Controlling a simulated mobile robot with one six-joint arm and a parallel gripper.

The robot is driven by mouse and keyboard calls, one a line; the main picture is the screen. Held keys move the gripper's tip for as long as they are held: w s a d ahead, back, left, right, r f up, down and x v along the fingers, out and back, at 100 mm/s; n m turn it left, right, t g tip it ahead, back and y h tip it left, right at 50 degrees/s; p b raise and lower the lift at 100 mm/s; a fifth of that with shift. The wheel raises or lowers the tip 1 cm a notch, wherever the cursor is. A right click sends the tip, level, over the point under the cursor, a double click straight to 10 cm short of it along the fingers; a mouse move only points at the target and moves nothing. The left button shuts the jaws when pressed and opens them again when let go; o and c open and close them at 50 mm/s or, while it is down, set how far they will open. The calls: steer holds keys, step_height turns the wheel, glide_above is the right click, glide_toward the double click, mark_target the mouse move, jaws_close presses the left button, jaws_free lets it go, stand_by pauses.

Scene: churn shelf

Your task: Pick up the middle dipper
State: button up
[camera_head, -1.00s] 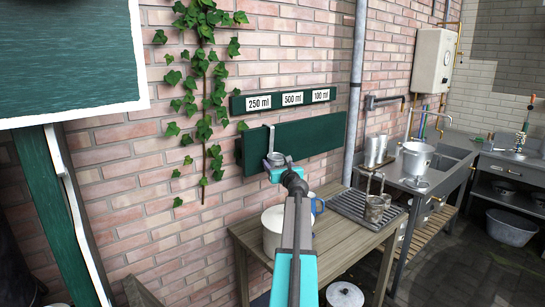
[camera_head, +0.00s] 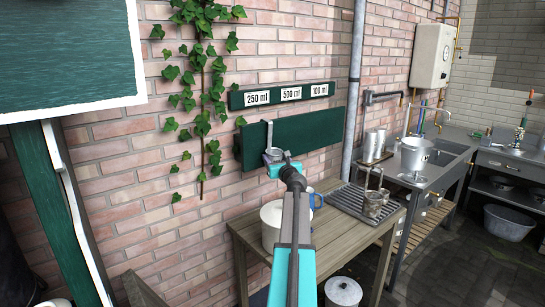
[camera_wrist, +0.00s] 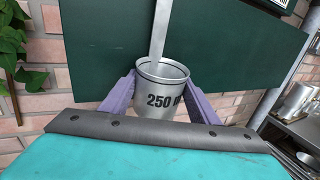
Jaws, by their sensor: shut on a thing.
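My gripper (camera_head: 277,163) is shut on a metal dipper with a long upright flat handle (camera_head: 269,134). In the wrist view the dipper's cup (camera_wrist: 160,97) is marked "250 m", the rest hidden by a finger, and sits upright between my purple fingers. The dipper is in front of the left part of the green board (camera_head: 310,131); I cannot tell whether its handle still touches the board. Above is a label strip (camera_head: 291,94) reading 250 ml, 500 ml, 100 ml; 500 ml is in the middle. Two more handled cups (camera_head: 373,204) stand on the rack at the right.
A wooden table (camera_head: 338,236) below holds a white pot (camera_head: 272,228), a blue-handled mug and a slatted drying rack (camera_head: 350,203). A grey pipe (camera_head: 355,100) runs up the wall right of the board. Ivy (camera_head: 204,100) hangs to the left. A sink counter stands further right.

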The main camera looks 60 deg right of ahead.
steer(key=shift+r, duration=0.1)
steer(key=shift+s+a+r, duration=0.1)
steer(key=shift+s+r, duration=0.1)
steer(key=shift+r, duration=0.2)
step_height(320, 180, up, 6)
steer(key=s+a+b, duration=0.1)
steer(key=s+a, duration=0.2)
steer(key=s, duration=0.6)
steer(key=s+a+b, duration=0.2)
steer(key=s+a, duration=0.1)
steer(key=s, duration=0.6)
steer(key=shift+s, duration=0.25)
steer(key=shift+s, duration=0.15)
